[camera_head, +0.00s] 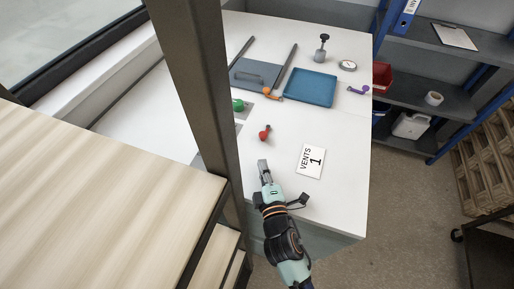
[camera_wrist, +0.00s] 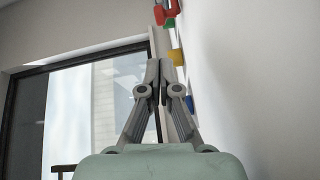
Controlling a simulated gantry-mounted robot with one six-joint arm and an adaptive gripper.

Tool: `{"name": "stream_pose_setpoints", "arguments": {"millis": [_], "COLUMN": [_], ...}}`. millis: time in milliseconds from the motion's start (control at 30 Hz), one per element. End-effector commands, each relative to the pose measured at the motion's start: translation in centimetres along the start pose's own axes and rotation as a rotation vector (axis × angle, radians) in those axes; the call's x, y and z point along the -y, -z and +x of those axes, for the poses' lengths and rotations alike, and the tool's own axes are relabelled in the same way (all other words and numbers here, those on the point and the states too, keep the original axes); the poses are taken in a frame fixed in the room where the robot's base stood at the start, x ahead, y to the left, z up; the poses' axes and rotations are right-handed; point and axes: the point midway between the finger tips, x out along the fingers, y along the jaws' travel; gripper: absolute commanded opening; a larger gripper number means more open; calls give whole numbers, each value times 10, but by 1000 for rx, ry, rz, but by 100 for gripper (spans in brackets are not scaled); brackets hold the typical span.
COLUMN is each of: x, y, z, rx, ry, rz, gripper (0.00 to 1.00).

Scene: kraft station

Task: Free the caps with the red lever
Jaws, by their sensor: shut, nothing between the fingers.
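A red lever (camera_head: 264,132) sits on the white worktop in the head view, just beyond my gripper. My gripper (camera_head: 262,162) is low over the worktop, shut and empty, its fingers apart from the red lever. In the wrist view my closed fingers (camera_wrist: 159,66) point toward a red part (camera_wrist: 165,12) at the top, with green, yellow and blue parts near it along the white surface. A green lever (camera_head: 238,104) is partly hidden by a dark post in the head view. An orange lever (camera_head: 272,93) and a purple lever (camera_head: 358,89) lie farther back. I cannot make out any caps.
A white "VENTS 1" card (camera_head: 310,161) lies right of my gripper. A blue tray (camera_head: 310,87), a grey-blue block (camera_head: 256,73), a black-knobbed stamp (camera_head: 321,50) and a round gauge (camera_head: 347,65) stand at the back. The dark post (camera_head: 196,80) rises at left. The worktop's right front is clear.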

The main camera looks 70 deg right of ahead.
Motion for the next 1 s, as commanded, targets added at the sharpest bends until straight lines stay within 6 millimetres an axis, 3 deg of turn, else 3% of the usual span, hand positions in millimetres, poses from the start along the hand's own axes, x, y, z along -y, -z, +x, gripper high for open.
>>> {"name": "stream_pose_setpoints", "arguments": {"millis": [500,1000], "x": [-1,-1], "y": [0,0], "z": [86,96], "rx": [0,0], "ry": [-1,-1], "rz": [1,1], "gripper": [0,0]}}
